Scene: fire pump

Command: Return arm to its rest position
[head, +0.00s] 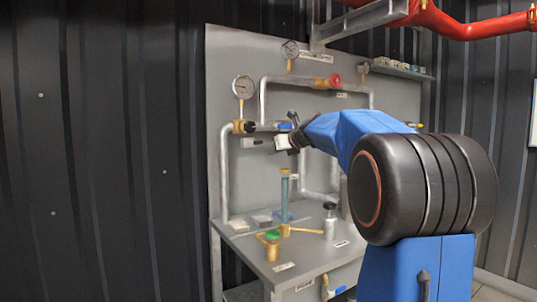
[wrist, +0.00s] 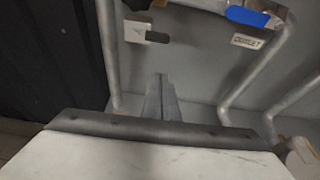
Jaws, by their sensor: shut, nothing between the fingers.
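My blue and black arm reaches from the right of the head view toward the grey panel (head: 300,100). My gripper (head: 280,143) is at the arm's end, raised above the grey bench and in front of the panel. In the wrist view, my gripper's fingers (wrist: 160,82) are together with nothing between them. The fingers point toward the panel, below a small white box with a dark lever (wrist: 145,35). I cannot tell the exact gap between fingertips and panel.
A blue handle (wrist: 248,17) and bent pipes (wrist: 258,80) are close ahead. Gauges (head: 243,88) are on the panel. On the bench (head: 300,258) stand a blue-tinted column (head: 285,195), a silver bottle (head: 330,220) and brass fittings (head: 270,243). A red pipe (head: 470,25) runs overhead.

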